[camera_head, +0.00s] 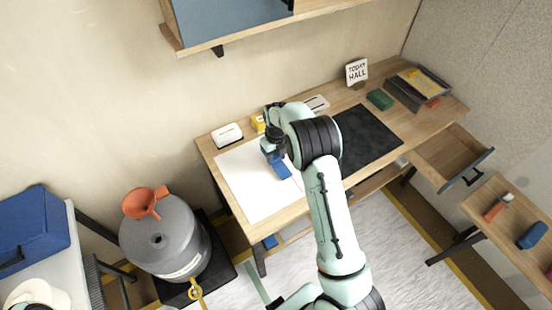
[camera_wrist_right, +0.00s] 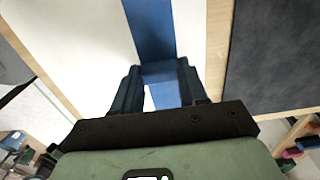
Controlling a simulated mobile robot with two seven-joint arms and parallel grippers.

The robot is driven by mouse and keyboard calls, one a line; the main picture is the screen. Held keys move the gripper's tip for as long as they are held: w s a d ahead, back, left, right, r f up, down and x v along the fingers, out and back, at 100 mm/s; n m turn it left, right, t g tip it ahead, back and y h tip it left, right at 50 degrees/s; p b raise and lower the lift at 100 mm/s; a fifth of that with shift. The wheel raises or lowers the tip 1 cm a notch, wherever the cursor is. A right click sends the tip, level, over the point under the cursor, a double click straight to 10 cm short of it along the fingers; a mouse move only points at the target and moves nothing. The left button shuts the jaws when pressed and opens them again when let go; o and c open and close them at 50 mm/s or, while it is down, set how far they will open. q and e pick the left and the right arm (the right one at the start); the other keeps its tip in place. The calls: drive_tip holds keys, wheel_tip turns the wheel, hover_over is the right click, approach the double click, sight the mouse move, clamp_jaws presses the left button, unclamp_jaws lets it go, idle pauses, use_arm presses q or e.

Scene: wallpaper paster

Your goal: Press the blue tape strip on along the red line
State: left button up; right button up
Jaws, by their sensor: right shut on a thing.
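The blue tape strip (camera_head: 283,172) shows over the white sheet (camera_head: 245,178) on the desk, just below my right gripper (camera_head: 272,150) in the head view. In the right wrist view the blue strip (camera_wrist_right: 150,28) runs from the top edge down to my right gripper (camera_wrist_right: 160,82). The gripper is shut on blue material between its fingers, which looks like part of the strip. I cannot tell how much of the strip touches the sheet. My left gripper is not in view.
A dark mat (camera_head: 368,135) lies right of the white sheet. A white box (camera_head: 227,134), a green block (camera_head: 380,99) and a tray (camera_head: 418,88) stand along the back. An open drawer (camera_head: 455,158) juts out at right. A grey canister (camera_head: 165,240) stands at left.

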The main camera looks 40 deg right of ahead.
sight(276, 157)
drive_tip(key=shift+f+b, duration=0.3)
drive_tip(key=shift+f, duration=1.05)
drive_tip(key=shift+f, duration=0.15)
idle(0.7)
drive_tip(key=o, duration=1.2)
drive_tip(key=shift+c, duration=0.2)
wheel_tip(276, 157, up, 14)
drive_tip(key=p, duration=0.1)
drive_tip(key=shift+f, duration=0.25)
